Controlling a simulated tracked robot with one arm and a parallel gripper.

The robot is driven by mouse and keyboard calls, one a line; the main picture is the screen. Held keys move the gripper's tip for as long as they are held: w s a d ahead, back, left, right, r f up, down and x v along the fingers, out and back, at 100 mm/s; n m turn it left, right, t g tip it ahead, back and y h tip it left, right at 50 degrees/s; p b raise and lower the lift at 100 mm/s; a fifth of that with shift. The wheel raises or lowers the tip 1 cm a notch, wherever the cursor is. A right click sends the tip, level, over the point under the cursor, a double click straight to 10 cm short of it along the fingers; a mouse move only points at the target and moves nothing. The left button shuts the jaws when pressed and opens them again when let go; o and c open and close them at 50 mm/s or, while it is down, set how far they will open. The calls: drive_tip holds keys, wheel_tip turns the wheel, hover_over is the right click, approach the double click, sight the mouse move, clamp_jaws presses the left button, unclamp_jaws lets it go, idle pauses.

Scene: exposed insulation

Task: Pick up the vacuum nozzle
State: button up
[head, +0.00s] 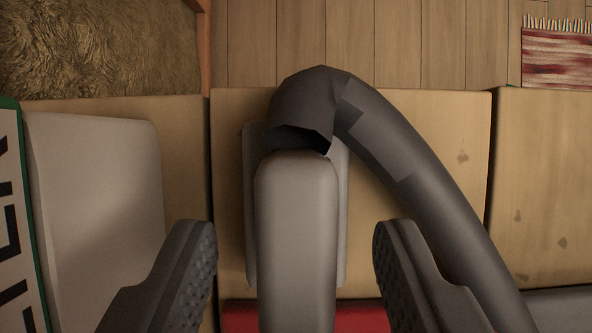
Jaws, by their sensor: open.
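A grey, rounded, elongated piece (297,235), which looks like the vacuum nozzle, lies along the middle of the head view. Its far end meets the dark opening of a black curved hose (430,190). A flat grey plate (250,215) shows beneath it on both sides. My gripper (295,240) is open, with one ridged dark finger on each side of the grey piece. A gap shows between each finger and the piece. The near end of the piece runs out of the bottom of the view.
The hose bends over and runs down the right side, partly behind the right finger. Tan boards (225,180) lie beneath. A light grey block (95,190) and a green-edged sign (18,220) stand at left. Something red (238,315) shows at bottom. A striped rug (560,58) lies on the wood floor.

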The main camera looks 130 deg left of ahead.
drive_tip(key=x, duration=0.2)
drive_tip(key=shift+w+d+f+b, duration=0.1)
drive_tip(key=shift+d+f+b, duration=0.05)
drive_tip(key=shift+f+b, duration=0.25)
clamp_jaws()
drive_tip(key=shift+r, duration=0.15)
drive_tip(key=shift+s+d+r+p, duration=0.2)
drive_tip(key=shift+r+p, duration=0.25)
drive_tip(key=shift+p, duration=0.15)
wheel_tip(320, 180, up, 6)
drive_tip(key=shift+a+r+p, duration=0.1)
drive_tip(key=shift+p, duration=1)
drive_tip(key=s+d+p, duration=0.2)
drive_tip(key=s+d, duration=0.3)
drive_tip(key=s, duration=0.3)
drive_tip(key=s+d+p, duration=0.1)
drive_tip(key=s+d, duration=0.5)
drive_tip(key=s, duration=0.2)
drive_tip(key=shift+s+p, duration=0.15)
drive_tip(key=shift+p, duration=0.25)
drive_tip(key=c, duration=1)
unclamp_jaws()
